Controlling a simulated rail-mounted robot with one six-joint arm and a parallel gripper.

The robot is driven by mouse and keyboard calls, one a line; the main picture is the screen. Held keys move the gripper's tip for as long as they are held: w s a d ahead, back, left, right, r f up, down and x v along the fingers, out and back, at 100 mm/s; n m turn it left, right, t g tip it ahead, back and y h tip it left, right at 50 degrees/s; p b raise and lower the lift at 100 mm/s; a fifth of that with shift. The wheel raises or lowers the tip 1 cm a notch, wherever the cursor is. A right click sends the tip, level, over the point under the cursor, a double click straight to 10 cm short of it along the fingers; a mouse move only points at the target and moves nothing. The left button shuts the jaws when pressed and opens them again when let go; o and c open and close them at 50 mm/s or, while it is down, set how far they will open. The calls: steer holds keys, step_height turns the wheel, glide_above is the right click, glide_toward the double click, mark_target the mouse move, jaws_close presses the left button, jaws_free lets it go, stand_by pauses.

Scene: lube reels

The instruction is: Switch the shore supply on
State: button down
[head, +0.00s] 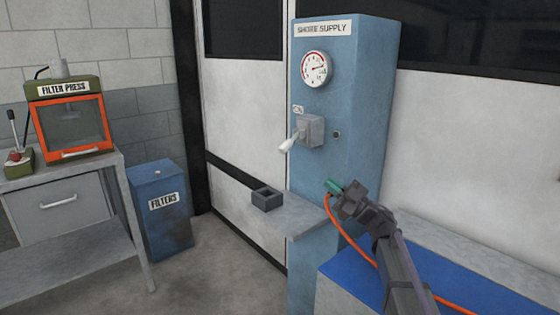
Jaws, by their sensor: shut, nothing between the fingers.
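The blue shore supply cabinet (345,90) stands right of centre, with a SHORE SUPPLY label at its top. A grey switch box (311,130) is on its front. A pale lever (290,142) sticks out of the box and slants down to the left. My gripper (333,187) has green tips, shut and empty. It appears below and right of the lever, apart from it, near the cabinet's shelf.
A grey shelf (290,213) juts from the cabinet with a small dark open box (267,199) at its left. An orange hose (343,236) runs beside my arm. A blue-topped bench (350,272) is lower right. A filter press (70,125) and blue FILTERS bin (160,225) stand left.

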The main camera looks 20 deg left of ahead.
steer(key=p, duration=0.7)
glide_toward(290, 142)
steer(key=a+r, duration=0.1)
steer(key=a, duration=0.5)
steer(key=shift+w+a+r, duration=0.2)
steer(key=shift+w+a, duration=0.15)
steer(key=shift+d, duration=0.1)
